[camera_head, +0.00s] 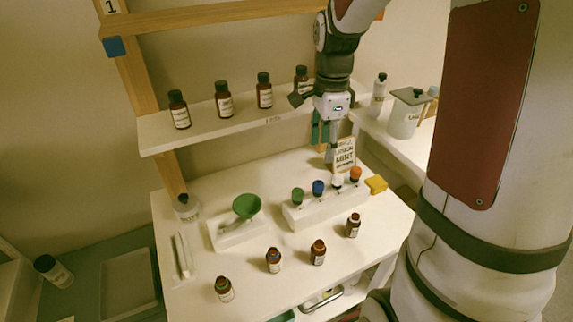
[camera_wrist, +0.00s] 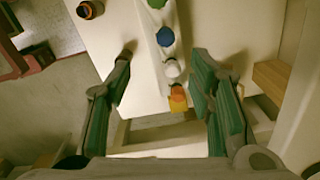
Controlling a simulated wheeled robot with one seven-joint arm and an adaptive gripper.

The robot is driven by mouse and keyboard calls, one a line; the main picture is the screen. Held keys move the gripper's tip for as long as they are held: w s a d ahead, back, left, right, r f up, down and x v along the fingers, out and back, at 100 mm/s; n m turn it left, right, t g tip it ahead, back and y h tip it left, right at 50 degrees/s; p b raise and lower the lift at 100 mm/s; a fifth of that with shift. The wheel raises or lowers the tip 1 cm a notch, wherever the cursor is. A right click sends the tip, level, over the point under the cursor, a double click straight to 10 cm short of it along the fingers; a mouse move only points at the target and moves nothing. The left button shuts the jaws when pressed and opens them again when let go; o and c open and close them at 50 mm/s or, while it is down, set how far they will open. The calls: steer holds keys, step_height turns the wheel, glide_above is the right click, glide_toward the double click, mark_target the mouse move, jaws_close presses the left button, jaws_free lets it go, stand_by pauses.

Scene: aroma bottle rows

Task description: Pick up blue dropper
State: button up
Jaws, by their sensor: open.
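The blue dropper (camera_head: 318,188) stands in a white rack on the table, between a green dropper (camera_head: 297,195) and a white dropper (camera_head: 336,181). An orange dropper (camera_head: 355,174) ends the row. In the wrist view the blue top (camera_wrist: 165,37) lies between the fingertips' directions, toward the upper middle. My gripper (camera_head: 326,148) is open and empty, with fingers pointing down, behind the row in the head view. Its two green-padded fingers also show in the wrist view (camera_wrist: 164,62), apart from the droppers as far as I can tell.
A shelf (camera_head: 245,117) with several brown bottles stands behind my gripper. A MINT sign (camera_head: 345,155) and a yellow block (camera_head: 376,184) are near the rack (camera_head: 325,208). Several brown bottles, including one (camera_head: 318,252), stand in front.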

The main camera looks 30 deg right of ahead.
mark_target(319, 183)
steer(key=f, duration=0.9)
steer(key=w+f, duration=0.1)
steer(key=f, duration=0.4)
steer(key=shift+d+f, duration=0.1)
steer(key=c, duration=0.7)
